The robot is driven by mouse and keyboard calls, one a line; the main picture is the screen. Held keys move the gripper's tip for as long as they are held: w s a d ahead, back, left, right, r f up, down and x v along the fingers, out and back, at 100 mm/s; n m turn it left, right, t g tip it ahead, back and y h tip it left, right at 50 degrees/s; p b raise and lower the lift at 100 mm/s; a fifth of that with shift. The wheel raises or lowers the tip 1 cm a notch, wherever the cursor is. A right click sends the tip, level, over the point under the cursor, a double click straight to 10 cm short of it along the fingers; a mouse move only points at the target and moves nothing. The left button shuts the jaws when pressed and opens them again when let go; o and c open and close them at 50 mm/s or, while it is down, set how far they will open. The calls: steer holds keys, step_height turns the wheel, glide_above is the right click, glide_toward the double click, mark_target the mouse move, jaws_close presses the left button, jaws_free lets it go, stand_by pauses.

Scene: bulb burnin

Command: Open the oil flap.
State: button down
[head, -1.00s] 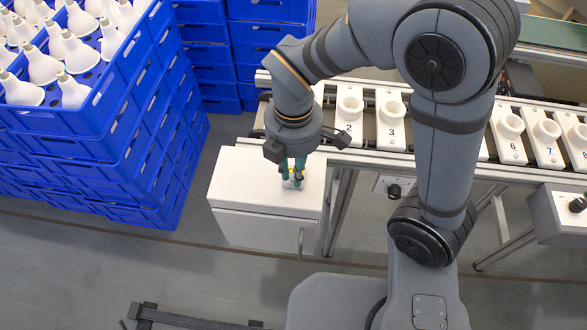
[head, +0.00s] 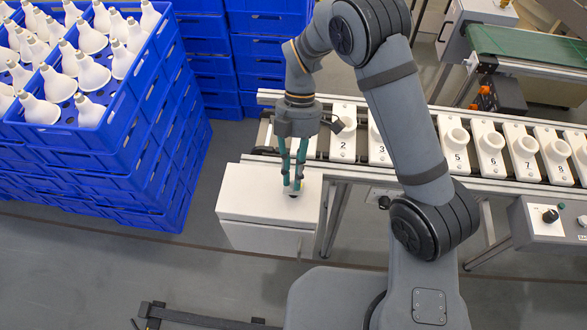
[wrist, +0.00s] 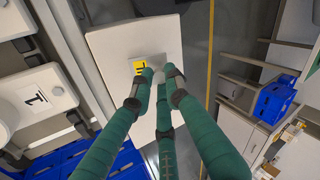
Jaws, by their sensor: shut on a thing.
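A white box (head: 250,197) stands in front of the conveyor in the head view. Its pale top (wrist: 112,45) fills the upper middle of the wrist view and bears a yellow label (wrist: 139,65) with dark marks, partly covered by a finger. I cannot make out a separate outline for the oil flap there. My gripper (head: 293,188) points down at the right part of the box top, its green fingers drawn together. In the wrist view, the fingertips (wrist: 163,80) close around a small pale part beside the label. The fingers mostly hide that part.
A conveyor with numbered white holders (head: 343,145) runs behind the box. Blue crates (head: 150,130) with white bulbs (head: 92,72) on top stand at the left. A control panel (head: 545,220) with a black knob is at the right. Floor is clear in front of the box.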

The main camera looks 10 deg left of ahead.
steer(key=g+p, duration=0.1)
steer(key=w+g+p, duration=0.1)
steer(key=shift+w+r+g, duration=0.15)
steer(key=shift+w+g, duration=0.15)
steer(key=shift+w+f+g, duration=0.2)
steer(key=shift+w+g, duration=0.35)
steer(key=shift+g, duration=0.45)
steer(key=shift+w+g+b, duration=0.15)
steer(key=shift+g+b, duration=0.15)
steer(key=shift+w, duration=0.1)
steer(key=shift+r, duration=0.1)
steer(key=c, duration=1.8)
jaws_free()
steer(key=shift+o, duration=0.6)
step_height(320, 180, up, 10)
